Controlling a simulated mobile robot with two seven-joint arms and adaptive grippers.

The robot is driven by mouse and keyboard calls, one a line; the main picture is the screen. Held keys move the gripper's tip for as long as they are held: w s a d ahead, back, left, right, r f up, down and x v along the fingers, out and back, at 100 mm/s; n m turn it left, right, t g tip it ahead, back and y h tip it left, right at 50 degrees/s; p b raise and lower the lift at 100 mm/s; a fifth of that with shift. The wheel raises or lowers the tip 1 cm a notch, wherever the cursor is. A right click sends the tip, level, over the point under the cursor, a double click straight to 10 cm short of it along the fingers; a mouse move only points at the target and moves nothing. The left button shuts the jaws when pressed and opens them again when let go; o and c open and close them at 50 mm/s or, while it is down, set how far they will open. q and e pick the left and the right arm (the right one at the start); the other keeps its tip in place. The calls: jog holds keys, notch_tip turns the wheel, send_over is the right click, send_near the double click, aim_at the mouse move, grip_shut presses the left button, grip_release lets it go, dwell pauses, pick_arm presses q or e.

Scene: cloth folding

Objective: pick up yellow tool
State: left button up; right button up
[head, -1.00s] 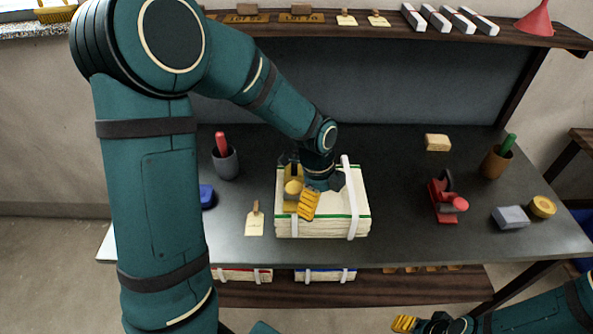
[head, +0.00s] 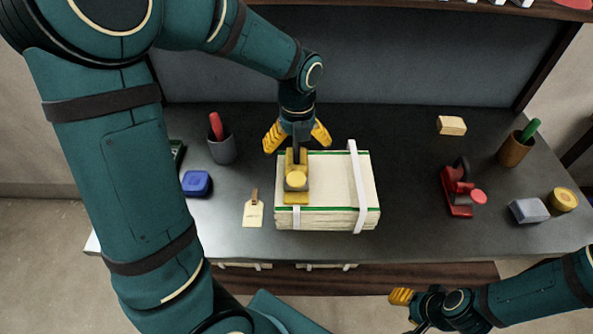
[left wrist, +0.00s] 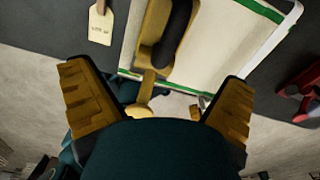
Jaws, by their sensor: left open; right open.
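The yellow tool (head: 297,182) has a dark handle and a round yellow knob. It lies on the left part of a strapped cream cloth stack (head: 332,187) with green edging. My left gripper (head: 298,140) is open, its yellow fingers spread at the stack's back edge, on either side of the tool's far end. In the left wrist view the tool (left wrist: 157,35) shows between and beyond the open fingers, with nothing held. My right gripper (head: 405,298) is at the lower right, in front of the table and away from the stack; its fingers are small in view.
A tag (head: 253,212) and a blue block (head: 196,183) lie left of the stack, with a grey cup (head: 222,148) behind. A red tool (head: 460,190), a grey block (head: 528,210) and a brown cup (head: 515,149) stand to the right. Bare table (head: 408,180) lies right of the stack.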

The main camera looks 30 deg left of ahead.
aim_at(296, 160)
pick_arm(q)
jog(key=shift+s+f+b, duration=0.1)
jog(key=shift+f+b, duration=0.7)
jog(key=shift+f, duration=2.2)
jog(key=c, duration=1.5)
jog(key=shift+c, duration=0.3)
